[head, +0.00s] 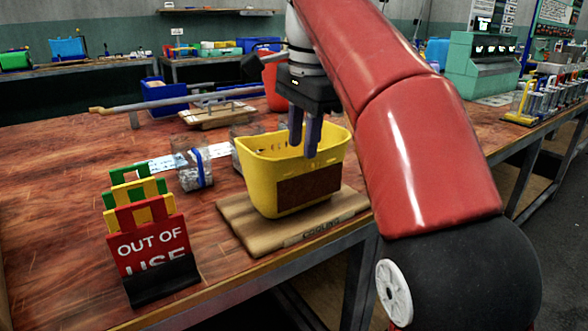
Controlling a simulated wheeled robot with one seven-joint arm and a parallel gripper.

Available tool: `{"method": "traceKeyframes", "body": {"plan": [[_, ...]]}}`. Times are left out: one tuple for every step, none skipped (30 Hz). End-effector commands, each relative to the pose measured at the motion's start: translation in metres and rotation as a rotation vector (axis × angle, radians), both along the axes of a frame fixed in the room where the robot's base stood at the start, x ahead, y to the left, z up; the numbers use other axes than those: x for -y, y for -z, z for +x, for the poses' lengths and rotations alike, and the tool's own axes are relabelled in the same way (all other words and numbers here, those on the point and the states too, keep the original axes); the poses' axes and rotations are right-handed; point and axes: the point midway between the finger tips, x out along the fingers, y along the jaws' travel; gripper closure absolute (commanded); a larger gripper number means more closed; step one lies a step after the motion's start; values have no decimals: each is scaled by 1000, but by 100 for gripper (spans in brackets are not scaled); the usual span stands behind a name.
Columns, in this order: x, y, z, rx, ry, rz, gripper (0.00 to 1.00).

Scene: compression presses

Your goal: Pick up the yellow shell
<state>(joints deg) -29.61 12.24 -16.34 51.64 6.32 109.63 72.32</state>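The yellow shell (258,183) is an open-topped, bin-like piece with a brown rectangular patch on its front. It sits upright on a wooden board (245,236) marked "COOLING" near the table's front edge. My gripper (305,150) points down at the shell's open top, its two dark fingers slightly apart. The fingertips overlap the far part of the opening in the picture; I cannot tell whether they touch the rim or how deep they reach. I see nothing held between them.
A rack of coloured signs, the front one red (150,245) reading "OUT OF USE", stands left of the board. A blue bin (166,97) and a long-handled tool (130,107) are farther back. The table's left side is clear.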

Motion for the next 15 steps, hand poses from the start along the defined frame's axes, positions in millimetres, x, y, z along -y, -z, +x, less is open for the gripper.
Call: {"method": "traceKeyframes", "body": {"plan": [[0,6,-1,-1,0,0,70],[0,9,-1,-2,0,0,70],[0,13,0,-1,0,1,70],[0,15,0,-1,0,0,70],[0,17,1,-1,0,-1,70],[-1,20,1,0,0,0,70],[-1,22,1,0,0,0,70],[-1,24,1,0,0,0,70],[0,29,1,-1,-1,-1,70],[0,33,0,-1,-1,-1,70],[0,38,1,0,-1,0,70],[1,46,0,-2,0,-1,70],[1,50,0,-1,0,-1,70],[2,55,0,-1,-1,-1,70],[1,60,1,-2,-2,-1,70]]}}
